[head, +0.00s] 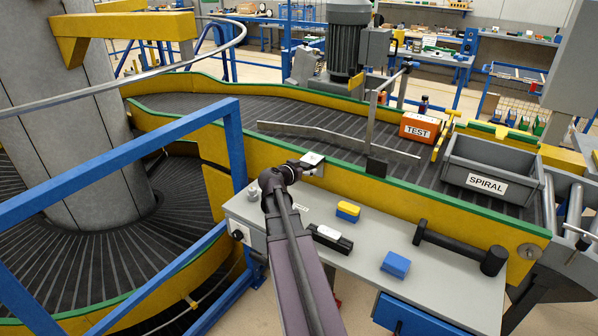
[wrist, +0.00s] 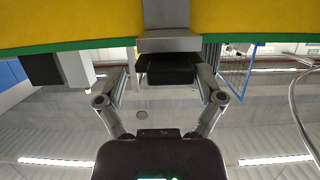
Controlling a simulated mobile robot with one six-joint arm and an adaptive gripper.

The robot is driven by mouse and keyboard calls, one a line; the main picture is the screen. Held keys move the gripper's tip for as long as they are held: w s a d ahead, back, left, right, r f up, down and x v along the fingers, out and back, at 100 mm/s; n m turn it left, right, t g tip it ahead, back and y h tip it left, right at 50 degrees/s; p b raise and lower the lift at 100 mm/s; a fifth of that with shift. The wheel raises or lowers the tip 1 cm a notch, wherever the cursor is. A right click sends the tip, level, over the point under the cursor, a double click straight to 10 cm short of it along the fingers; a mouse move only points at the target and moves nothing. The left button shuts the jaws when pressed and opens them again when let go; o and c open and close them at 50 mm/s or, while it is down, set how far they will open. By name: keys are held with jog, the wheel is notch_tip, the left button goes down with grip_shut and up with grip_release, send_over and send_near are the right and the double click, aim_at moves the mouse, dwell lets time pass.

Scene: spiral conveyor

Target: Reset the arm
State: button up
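My arm (head: 290,250) reaches up from the bottom of the head view, over the workbench, to the yellow conveyor side. My gripper (head: 303,166) is at a small metal bracket (head: 313,159) on that side; its fingers are small and partly hidden there.
The grey workbench (head: 455,285) holds a yellow-and-blue block (head: 348,211), a black device (head: 330,238), a blue block (head: 396,264) and a black hammer-like tool (head: 455,246). A blue railing (head: 110,170) stands left. An orange TEST box (head: 419,128) and a grey SPIRAL crate (head: 515,165) sit on the conveyor.

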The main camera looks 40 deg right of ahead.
jog(key=shift+w, duration=0.3)
jog(key=shift+w, duration=0.1)
jog(key=shift+r, duration=0.1)
